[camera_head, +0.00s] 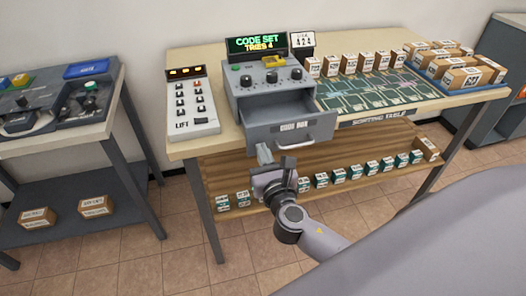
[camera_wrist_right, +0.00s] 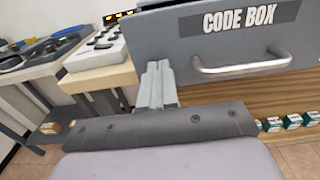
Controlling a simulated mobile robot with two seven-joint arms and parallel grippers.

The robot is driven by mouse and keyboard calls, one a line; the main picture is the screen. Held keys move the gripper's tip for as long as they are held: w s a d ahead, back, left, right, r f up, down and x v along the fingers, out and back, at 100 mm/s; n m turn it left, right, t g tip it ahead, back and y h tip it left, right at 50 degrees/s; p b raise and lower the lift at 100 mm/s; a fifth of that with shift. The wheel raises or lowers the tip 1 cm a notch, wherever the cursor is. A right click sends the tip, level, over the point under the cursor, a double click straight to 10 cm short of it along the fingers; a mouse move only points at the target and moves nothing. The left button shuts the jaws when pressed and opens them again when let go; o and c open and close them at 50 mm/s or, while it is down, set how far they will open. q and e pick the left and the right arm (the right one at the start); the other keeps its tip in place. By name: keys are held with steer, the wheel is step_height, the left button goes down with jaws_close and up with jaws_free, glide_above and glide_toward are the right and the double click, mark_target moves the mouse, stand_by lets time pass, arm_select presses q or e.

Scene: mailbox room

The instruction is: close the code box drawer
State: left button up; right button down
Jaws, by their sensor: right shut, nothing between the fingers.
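The grey code box (camera_head: 268,76) stands on the sorting table, with a sign above it reading "CODE SET TRIES 4". Its drawer (camera_head: 291,127) is pulled out toward me, labelled "CODE BOX", with a metal handle (camera_head: 296,145). In the right wrist view the drawer front (camera_wrist_right: 160,40) fills the top, with its handle (camera_wrist_right: 242,68) right of my fingers. My right gripper (camera_head: 264,152) is shut and empty, just in front of the drawer's left part; it also shows in the wrist view (camera_wrist_right: 157,70). I cannot tell whether the fingertips touch the drawer. My left gripper is out of view.
A lift control panel (camera_head: 192,103) stands left of the code box. Small boxes (camera_head: 366,61) and a green sorting board (camera_head: 362,90) lie to the right. A lower wooden shelf (camera_head: 330,163) holds several small boxes. Another table (camera_head: 60,135) stands at left, beyond a floor gap.

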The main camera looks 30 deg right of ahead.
mark_target(250, 122)
steer(key=shift+w, duration=0.2)
steer(key=b+x, duration=0.1)
steer(key=x, duration=1.1)
steer(key=shift+w, duration=0.1)
steer(key=shift+w+d+r, duration=0.1)
steer(key=shift+r, duration=0.2)
steer(key=shift+r, duration=0.1)
